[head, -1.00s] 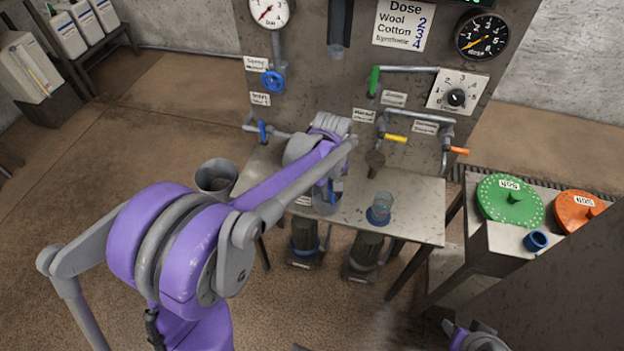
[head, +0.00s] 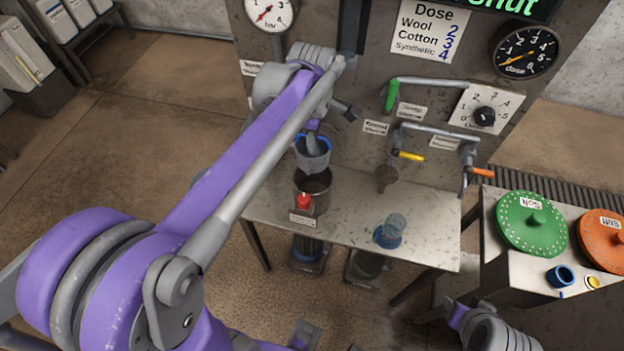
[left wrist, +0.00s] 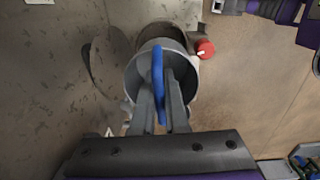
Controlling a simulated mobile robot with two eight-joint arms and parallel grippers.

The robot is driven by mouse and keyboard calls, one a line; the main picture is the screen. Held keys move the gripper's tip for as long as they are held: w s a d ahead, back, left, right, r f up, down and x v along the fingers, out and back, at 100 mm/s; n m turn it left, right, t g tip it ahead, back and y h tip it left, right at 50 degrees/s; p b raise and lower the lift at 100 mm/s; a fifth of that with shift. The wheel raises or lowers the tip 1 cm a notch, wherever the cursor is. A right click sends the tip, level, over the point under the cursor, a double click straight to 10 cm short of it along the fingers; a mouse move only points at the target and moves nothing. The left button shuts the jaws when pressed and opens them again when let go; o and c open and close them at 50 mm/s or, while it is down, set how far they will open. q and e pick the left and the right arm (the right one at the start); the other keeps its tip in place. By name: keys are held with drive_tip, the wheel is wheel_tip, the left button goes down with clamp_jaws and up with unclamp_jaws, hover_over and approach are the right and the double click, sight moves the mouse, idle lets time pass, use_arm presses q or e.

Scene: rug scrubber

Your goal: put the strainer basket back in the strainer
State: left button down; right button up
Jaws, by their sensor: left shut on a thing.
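The basket also shows in the left wrist view (left wrist: 146,76). It hangs above the table, near the mouth of the strainer (head: 314,186). The strainer is a dark round pot with a red knob (head: 303,200) at its front. In the left wrist view the basket overlaps the strainer's dark opening (left wrist: 165,32). Its bottom is clear of the pot or just at the rim; I cannot tell which.
A clear cup with a blue base (head: 389,234) stands on the metal table (head: 345,225), right of the strainer. The upright panel with pipes, valves and gauges (head: 527,50) rises behind. Green (head: 532,222) and orange (head: 603,240) discs lie on a side bench at right.

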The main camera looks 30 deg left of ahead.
use_arm(q)
drive_tip(key=shift+w+a+f, duration=0.1)
drive_tip(key=shift+w, duration=0.15)
wheel_tip(320, 180, down, 18)
drive_tip(key=shift+s+r+b, duration=0.15)
drive_tip(key=shift+b, duration=0.7)
drive_tip(key=c, duration=1.3)
unclamp_jaws()
drive_tip(key=o, duration=0.4)
drive_tip(key=shift+c, duration=0.2)
